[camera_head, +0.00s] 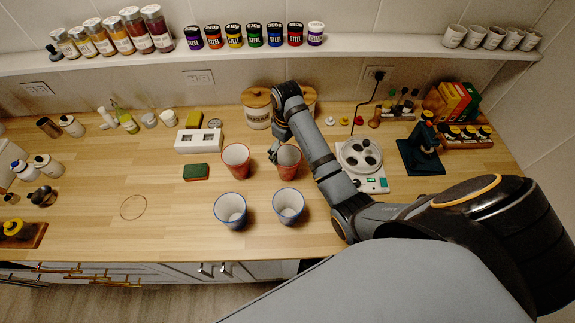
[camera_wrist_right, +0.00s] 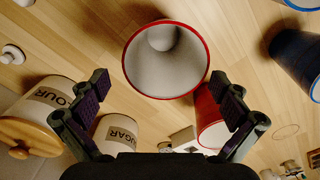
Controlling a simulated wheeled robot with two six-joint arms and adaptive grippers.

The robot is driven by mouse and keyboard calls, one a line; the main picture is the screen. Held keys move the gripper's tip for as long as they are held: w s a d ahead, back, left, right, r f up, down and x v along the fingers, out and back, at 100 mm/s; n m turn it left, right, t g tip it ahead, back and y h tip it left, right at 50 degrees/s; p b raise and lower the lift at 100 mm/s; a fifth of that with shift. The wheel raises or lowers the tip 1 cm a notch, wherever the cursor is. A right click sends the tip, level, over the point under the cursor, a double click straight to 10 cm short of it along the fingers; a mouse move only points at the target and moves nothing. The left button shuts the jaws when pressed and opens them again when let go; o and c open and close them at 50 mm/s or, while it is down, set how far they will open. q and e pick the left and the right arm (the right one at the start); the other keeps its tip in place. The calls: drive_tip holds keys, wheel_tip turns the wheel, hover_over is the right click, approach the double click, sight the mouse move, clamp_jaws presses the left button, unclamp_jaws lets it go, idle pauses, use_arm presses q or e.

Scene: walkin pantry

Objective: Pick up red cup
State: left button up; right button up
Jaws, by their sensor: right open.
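Two red cups with white insides stand upright on the wooden counter, a left one (camera_head: 236,160) and a right one (camera_head: 288,163). My right gripper (camera_head: 275,150) is at the upper left side of the right red cup. In the right wrist view the gripper (camera_wrist_right: 160,92) is open, its fingers apart. One red cup (camera_wrist_right: 165,70) lies ahead between the fingers, large, with its mouth facing the camera. The other red cup (camera_wrist_right: 208,118) shows partly behind the right finger. I see no contact. My left gripper is not in view.
Two blue-rimmed cups (camera_head: 230,211) (camera_head: 289,207) stand in front of the red ones. Canisters (camera_head: 257,108) stand behind, beside my gripper. A white appliance (camera_head: 362,160) is right of the cups. A green sponge (camera_head: 196,172) lies left. The front-left counter is mostly clear.

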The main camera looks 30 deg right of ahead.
sight(287, 161)
drive_tip(key=f+p, duration=0.1)
drive_tip(key=f, duration=0.1)
drive_tip(key=s+f+p, duration=0.1)
drive_tip(key=f, duration=0.1)
drive_tip(key=shift+a+f, duration=0.15)
drive_tip(key=shift+f, duration=0.25)
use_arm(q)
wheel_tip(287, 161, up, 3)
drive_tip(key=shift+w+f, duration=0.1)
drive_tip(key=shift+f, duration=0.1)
use_arm(e)
drive_tip(key=c, duration=0.7)
